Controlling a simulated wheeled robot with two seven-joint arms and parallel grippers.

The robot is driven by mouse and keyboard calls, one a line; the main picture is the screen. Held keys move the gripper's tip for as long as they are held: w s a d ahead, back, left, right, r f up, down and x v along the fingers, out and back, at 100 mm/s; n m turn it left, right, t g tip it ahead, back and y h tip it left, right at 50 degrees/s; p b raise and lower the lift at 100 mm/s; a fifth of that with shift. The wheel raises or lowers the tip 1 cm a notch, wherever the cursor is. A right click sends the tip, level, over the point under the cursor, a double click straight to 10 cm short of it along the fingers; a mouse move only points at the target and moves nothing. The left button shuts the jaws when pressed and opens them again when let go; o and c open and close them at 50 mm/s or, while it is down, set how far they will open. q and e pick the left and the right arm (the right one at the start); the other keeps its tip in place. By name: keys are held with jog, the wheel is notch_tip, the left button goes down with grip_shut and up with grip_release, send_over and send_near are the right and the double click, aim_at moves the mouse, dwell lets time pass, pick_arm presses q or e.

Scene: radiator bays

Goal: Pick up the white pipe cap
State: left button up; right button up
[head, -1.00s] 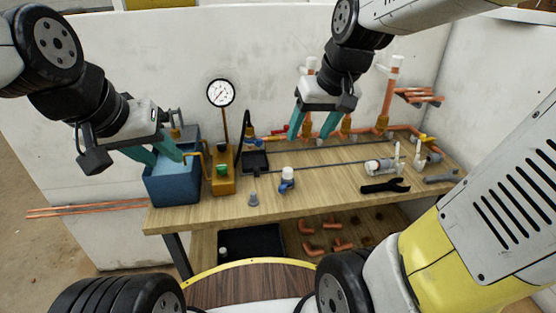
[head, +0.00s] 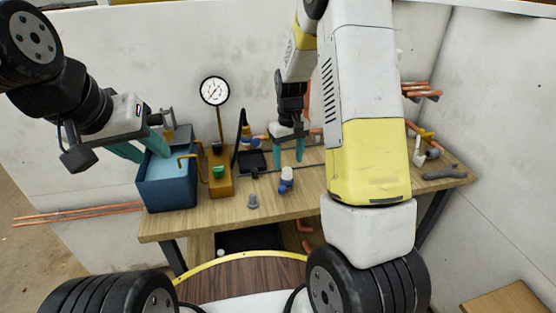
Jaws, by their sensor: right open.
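A small white cap-like piece (head: 287,172) sits on top of a blue fitting (head: 286,186) that stands upright near the front of the wooden bench (head: 220,215). I cannot tell if the two are joined. My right gripper (head: 288,163) points down just above and behind the white piece, its teal fingers apart and empty. My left gripper (head: 146,156) is at the blue tank (head: 165,190) on the left, its fingers apart with nothing seen between them. Another small white piece (head: 221,253) shows below the bench; its shape is unclear.
A pressure gauge (head: 215,91) rises from a yellow pump block (head: 220,180) left of the fitting. A small grey cone (head: 253,201) stands to its left. A black tray (head: 253,161) lies behind. My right arm hides the bench's right middle. A grey tool (head: 442,173) lies far right.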

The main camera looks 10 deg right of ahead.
aim_at(287, 169)
notch_tip(287, 169, down, 5)
jog(key=shift+a+f, duration=0.15)
jog(key=shift+c, duration=0.4)
grip_shut()
